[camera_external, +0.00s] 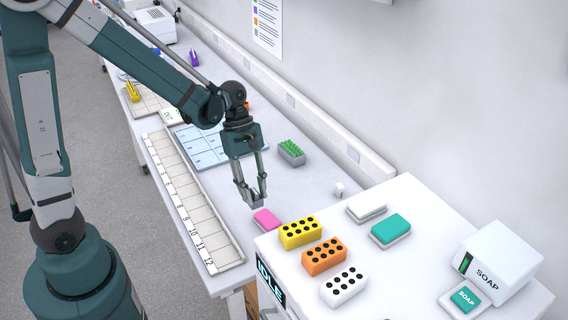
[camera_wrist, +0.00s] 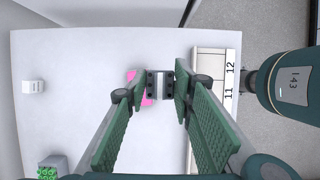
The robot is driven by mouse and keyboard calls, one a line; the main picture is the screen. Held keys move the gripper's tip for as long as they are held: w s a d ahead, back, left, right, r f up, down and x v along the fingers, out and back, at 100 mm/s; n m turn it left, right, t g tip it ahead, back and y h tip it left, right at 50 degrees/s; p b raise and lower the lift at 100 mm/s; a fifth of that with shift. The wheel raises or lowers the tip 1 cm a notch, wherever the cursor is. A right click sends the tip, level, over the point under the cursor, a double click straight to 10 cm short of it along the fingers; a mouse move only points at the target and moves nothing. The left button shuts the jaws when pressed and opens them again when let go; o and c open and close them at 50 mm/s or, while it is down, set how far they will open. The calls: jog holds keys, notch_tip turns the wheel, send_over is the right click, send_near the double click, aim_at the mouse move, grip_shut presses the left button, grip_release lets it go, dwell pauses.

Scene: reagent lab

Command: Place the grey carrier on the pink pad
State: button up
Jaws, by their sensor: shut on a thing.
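My gripper (camera_external: 252,199) is held above the bench, just behind the pink pad (camera_external: 266,219) in the external view. Its fingers are shut on a small grey piece, which I take for the grey carrier (camera_wrist: 160,85); it shows between the fingertips (camera_wrist: 160,84) in the wrist view, and its shape is largely hidden. The pink pad (camera_wrist: 147,101) lies below the fingertips in the wrist view, partly covered by the left finger. I cannot tell the exact height of the gripper over the pad.
A white machine (camera_external: 400,255) at the front right bears yellow (camera_external: 300,233), orange (camera_external: 323,256) and white (camera_external: 344,286) holed blocks. A numbered strip tray (camera_external: 190,205) lies left of the pad. A grey rack with green tops (camera_external: 291,152) stands behind the gripper.

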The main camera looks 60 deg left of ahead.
jog(key=shift+w+a+p, duration=0.3)
jog(key=shift+w, duration=0.55)
jog(key=shift+w+a+p, duration=0.3)
jog(key=shift+w, duration=0.5)
jog(key=shift+w+a+p, duration=0.3)
jog(key=shift+w, duration=0.55)
jog(key=shift+f, duration=0.1)
send_near(271, 222)
jog(key=shift+d+r, duration=0.3)
jog(key=shift+d, duration=0.4)
jog(key=shift+f, duration=2.1)
jog(key=shift+f, duration=0.15)
jog(key=o, duration=0.9)
